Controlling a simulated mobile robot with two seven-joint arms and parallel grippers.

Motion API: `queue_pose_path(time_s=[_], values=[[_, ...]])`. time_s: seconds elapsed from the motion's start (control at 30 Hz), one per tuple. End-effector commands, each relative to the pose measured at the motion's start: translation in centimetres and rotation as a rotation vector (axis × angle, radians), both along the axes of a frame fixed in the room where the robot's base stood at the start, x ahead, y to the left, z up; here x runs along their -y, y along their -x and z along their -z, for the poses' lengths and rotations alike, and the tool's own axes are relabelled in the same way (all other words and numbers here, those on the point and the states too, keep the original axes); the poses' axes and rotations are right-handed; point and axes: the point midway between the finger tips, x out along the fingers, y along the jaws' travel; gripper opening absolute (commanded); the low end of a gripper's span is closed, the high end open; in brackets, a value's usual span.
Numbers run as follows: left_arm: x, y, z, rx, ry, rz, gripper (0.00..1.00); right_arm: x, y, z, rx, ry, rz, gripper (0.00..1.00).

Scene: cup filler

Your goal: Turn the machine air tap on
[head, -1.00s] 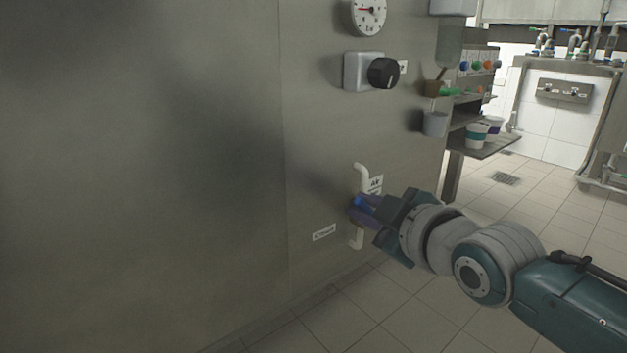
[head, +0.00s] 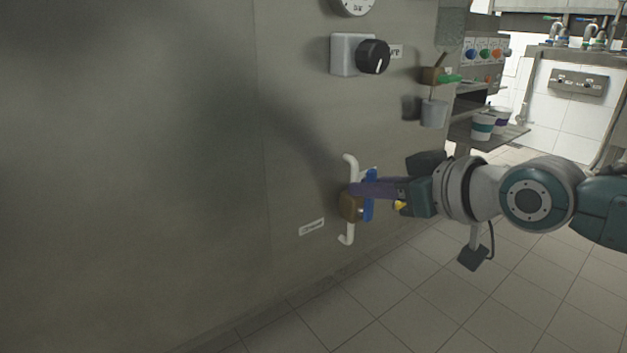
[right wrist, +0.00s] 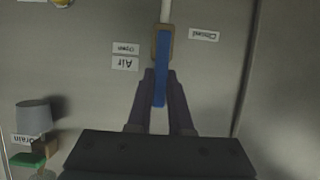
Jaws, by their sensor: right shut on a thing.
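The air tap has a brass body (head: 349,206) on a white pipe (head: 349,166) that stands out from the grey machine wall. Its blue handle (head: 369,184) shows between my right fingers in the head view. In the right wrist view the handle (right wrist: 160,83) lies in line with the pipe, with a dark finger on each side. My right gripper (head: 366,188) is shut on the blue handle. Upside-down "Open" and "Air" labels (right wrist: 125,57) and a "Closed" label (right wrist: 204,35) flank the tap in the wrist view. My left gripper is not in view.
A black knob (head: 373,57) and part of a gauge (head: 353,5) are above the tap. Tiled floor (head: 330,318) is clear below.

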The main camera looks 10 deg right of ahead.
Motion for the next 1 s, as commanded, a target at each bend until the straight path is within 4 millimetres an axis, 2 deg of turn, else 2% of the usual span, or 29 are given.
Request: queue_pose_path(time_s=[0.57, 0.6, 0.83, 1.0], values=[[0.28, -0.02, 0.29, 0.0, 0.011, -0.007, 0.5, 0.02, 0.06, 0.13, -0.016, -0.029, 0.002, 0.0], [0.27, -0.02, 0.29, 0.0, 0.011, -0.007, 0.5, 0.02, 0.07, 0.14, -0.016, -0.029, 0.002, 0.21], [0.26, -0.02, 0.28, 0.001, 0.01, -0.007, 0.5, -0.02, 0.05, 0.08, -0.014, -0.028, 0.001, 0.47], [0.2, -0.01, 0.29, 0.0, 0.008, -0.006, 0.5, -0.05, 0.04, 0.05, -0.013, -0.028, 0.001, 0.49]])
